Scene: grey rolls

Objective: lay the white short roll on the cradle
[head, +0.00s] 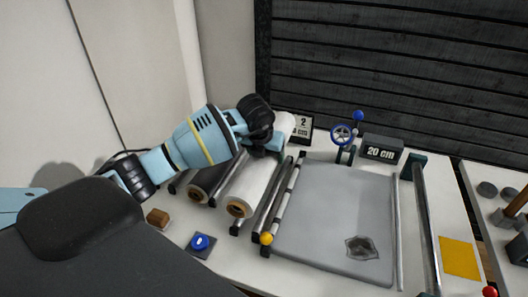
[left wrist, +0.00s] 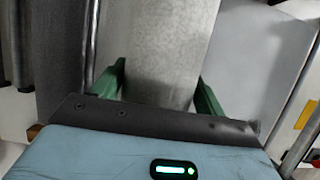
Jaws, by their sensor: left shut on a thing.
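The white roll (head: 254,183) lies lengthwise beside a dark grey roll (head: 212,177) in the head view, with its brown core end facing me. My left gripper (head: 265,146) reaches over its far half and is shut on it. In the left wrist view, the green fingers of my left gripper (left wrist: 162,92) stand on both sides of the white roll (left wrist: 170,45). Dark rails (head: 270,205), perhaps part of the cradle, run close along its right side. I cannot tell whether the roll touches the rails. My right gripper is not in view.
A grey mat (head: 325,215) with a dark patch lies right of the rails. A blue handwheel (head: 342,134) and a "20 cm" block (head: 382,148) stand behind it. A blue button (head: 201,242) and a brown block (head: 157,217) are at the front left.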

